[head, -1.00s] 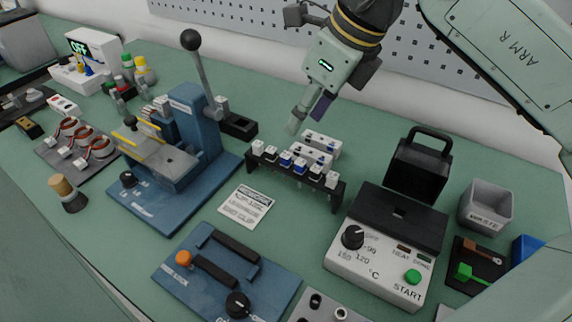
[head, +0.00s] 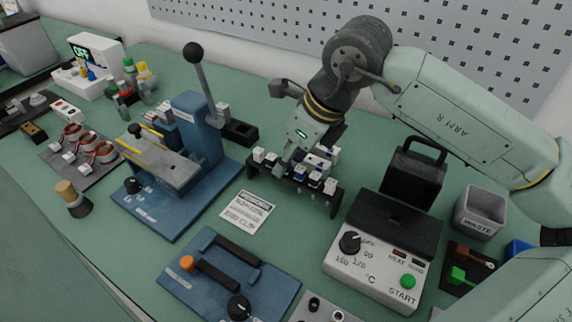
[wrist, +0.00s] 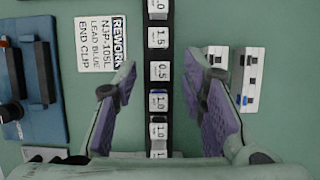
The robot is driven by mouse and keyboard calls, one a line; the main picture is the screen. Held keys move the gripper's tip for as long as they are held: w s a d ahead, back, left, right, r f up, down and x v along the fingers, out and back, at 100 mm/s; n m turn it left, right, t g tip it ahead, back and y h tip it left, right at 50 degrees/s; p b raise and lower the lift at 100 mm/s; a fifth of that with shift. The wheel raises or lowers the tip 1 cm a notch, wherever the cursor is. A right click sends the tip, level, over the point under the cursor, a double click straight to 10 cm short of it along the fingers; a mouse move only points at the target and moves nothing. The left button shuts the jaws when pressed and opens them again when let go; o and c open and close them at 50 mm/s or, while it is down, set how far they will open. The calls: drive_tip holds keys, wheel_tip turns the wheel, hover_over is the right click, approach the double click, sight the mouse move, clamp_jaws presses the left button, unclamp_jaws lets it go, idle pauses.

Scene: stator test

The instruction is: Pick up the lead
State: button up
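Several white-tagged leads stand in a row in a black rack (head: 335,205). Some have blue parts, among them a blue-marked lead (head: 299,173). In the wrist view the tags read 1.0, 1.5 and 0.5; a lead tagged 0.5 (wrist: 161,72) and a lead tagged 1.0 with blue (wrist: 158,103) lie between my fingers. My gripper (head: 283,173) is low at the rack, hiding part of the row. In the wrist view my gripper (wrist: 162,66) is open, its purple-padded fingers on either side of the row, with gaps to it.
A rework card (head: 248,212) reading "LEAD BLUE END CLIP" lies in front of the rack. White connector blocks (wrist: 248,78) sit behind it. A heater box (head: 385,262), a blue press (head: 170,175) and a blue fixture (head: 228,278) stand around. A waste bin (head: 480,212) is at the right.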

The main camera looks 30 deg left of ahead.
clamp_jaws()
idle(0.3)
drive_tip(key=shift+r, duration=0.15)
wheel_tip(320, 180, up, 10)
drive_tip(key=p, duration=0.5)
drive_tip(key=shift+f, duration=0.2)
